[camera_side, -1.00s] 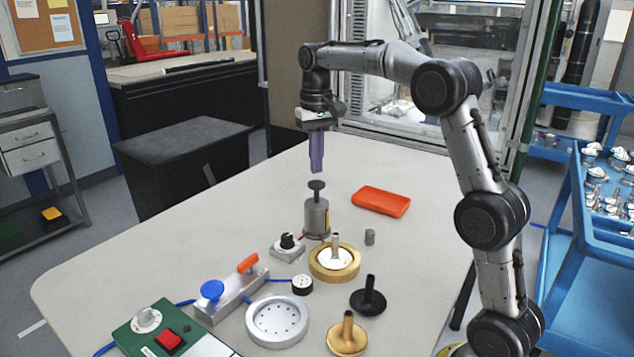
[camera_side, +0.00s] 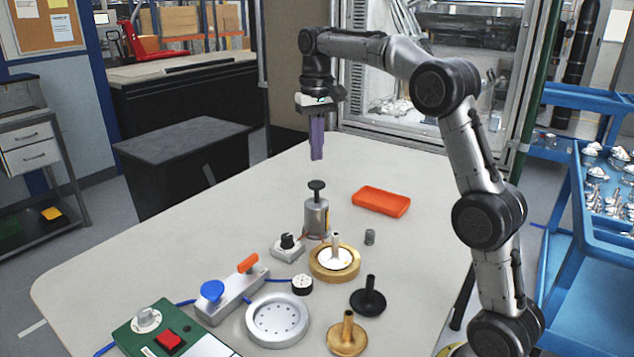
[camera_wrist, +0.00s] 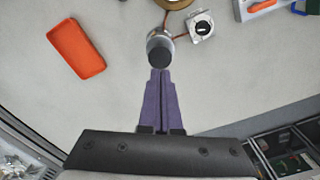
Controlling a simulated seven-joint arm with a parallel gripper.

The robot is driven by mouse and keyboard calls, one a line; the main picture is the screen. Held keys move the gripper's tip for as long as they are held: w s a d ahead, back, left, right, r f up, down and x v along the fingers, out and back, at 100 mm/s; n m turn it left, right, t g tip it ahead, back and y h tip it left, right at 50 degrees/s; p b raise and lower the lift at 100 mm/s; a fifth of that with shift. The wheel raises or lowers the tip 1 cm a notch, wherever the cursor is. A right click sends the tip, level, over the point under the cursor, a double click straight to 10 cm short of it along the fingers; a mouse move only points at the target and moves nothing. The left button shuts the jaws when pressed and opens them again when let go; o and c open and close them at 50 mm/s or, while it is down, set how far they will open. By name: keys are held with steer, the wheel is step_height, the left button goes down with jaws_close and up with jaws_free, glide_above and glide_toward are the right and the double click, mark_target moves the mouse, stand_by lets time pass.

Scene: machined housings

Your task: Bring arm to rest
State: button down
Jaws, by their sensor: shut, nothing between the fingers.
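My gripper (camera_side: 317,158) is shut and empty, with its purple fingers pointing down. It hangs above the table near its far edge, above and behind the grey cylinder with a dark knob on top (camera_side: 316,216), and apart from it. In the wrist view my shut fingers (camera_wrist: 161,75) lie together just below the cylinder's dark top (camera_wrist: 160,55). My arm arches over from the right side of the table.
An orange tray (camera_side: 381,201) lies right of the cylinder. A gold ring housing (camera_side: 334,264), a silver perforated disc (camera_side: 277,320), a black flanged part (camera_side: 368,299), a gold flanged part (camera_side: 346,336) and a green control box (camera_side: 160,330) stand nearer. The table's far side is clear.

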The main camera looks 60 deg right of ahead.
steer(key=shift+a, duration=0.1)
steer(key=s+a+r+n+t, duration=0.1)
steer(key=s+a+r+t, duration=0.1)
steer(key=s+a+r, duration=0.4)
steer(key=s+a+r+n+t, duration=0.15)
steer(key=s+a, duration=0.25)
steer(key=s, duration=0.5)
steer(key=s+a+f+n+t, duration=0.2)
steer(key=s+a+f+n, duration=0.1)
steer(key=s+f, duration=1)
steer(key=shift+a+f, duration=0.4)
steer(key=shift+f, duration=0.5)
